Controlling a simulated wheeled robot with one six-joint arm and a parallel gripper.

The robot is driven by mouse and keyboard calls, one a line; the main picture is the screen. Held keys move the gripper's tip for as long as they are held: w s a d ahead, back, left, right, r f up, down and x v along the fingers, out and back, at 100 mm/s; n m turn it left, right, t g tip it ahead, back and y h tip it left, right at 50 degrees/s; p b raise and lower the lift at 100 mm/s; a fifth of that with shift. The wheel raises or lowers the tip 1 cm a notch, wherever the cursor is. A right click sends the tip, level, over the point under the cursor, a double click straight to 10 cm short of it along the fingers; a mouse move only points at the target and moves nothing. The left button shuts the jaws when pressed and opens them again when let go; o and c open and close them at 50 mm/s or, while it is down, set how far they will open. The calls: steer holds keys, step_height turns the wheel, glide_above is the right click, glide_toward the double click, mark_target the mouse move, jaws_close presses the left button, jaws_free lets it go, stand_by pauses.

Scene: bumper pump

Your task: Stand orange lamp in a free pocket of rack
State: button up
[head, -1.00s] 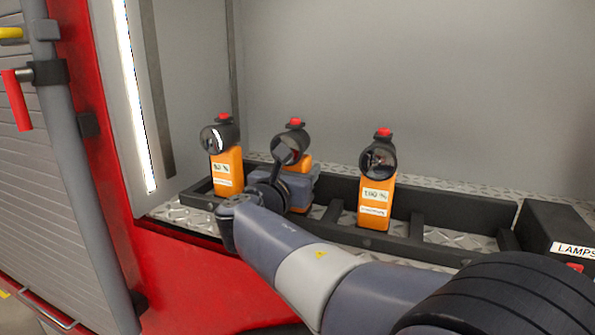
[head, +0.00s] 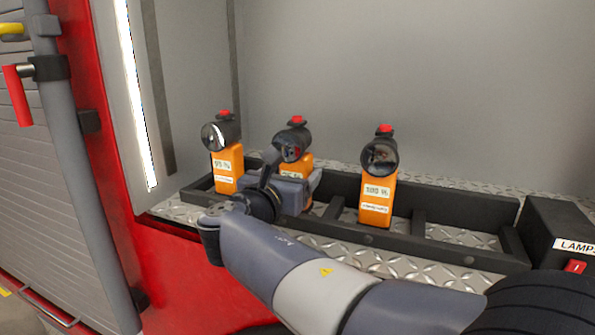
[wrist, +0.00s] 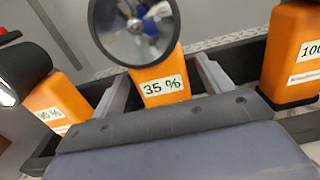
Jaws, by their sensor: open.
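Three orange lamps with black heads and red tops stand upright along the black rack (head: 465,249). The middle lamp (head: 291,141) is labelled 35 % in the wrist view (wrist: 160,86); my gripper hides its base. The left lamp (head: 227,168) has a label that seems to read 90 %. The right lamp (head: 376,198) is labelled 100 %. My gripper (head: 292,172) is open in front of the middle lamp. In the wrist view its fingers (wrist: 163,68) show on either side of that lamp's body, with gaps; how deep it sits between them I cannot tell.
The rack's right-end pocket (head: 455,232), past a divider, is empty. A black box labelled LAMPS (head: 560,232) stands to its right. Grey compartment walls close the back and left. A red body edge (head: 175,265) and roller shutter (head: 45,190) are at left.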

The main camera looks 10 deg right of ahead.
steer(key=b+v, duration=0.1)
steer(key=v, duration=0.7)
